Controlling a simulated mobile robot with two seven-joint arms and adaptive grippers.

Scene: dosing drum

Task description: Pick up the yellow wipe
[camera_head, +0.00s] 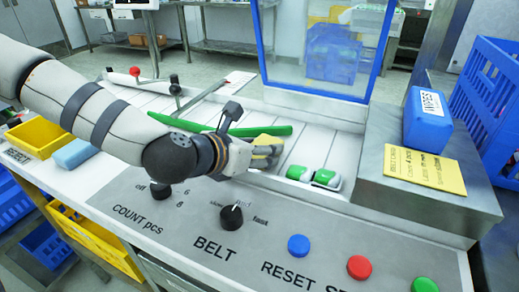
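A pale yellow patch, which looks like the yellow wipe (266,139), shows at the fingers of my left gripper (267,151), over the near side of the white slatted belt. My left arm comes in from the left across the console, and the gripper points right. The fingers partly cover the yellow patch; I cannot tell whether they are closed on it or only beside it. My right gripper is out of view.
Green-and-white packs (326,178) lie on the belt just right of the gripper. A green bar (270,130) lies behind it. A blue wipes box (427,120) and a yellow printed card (425,168) sit on the steel housing. Knobs and buttons (299,245) line the front panel.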

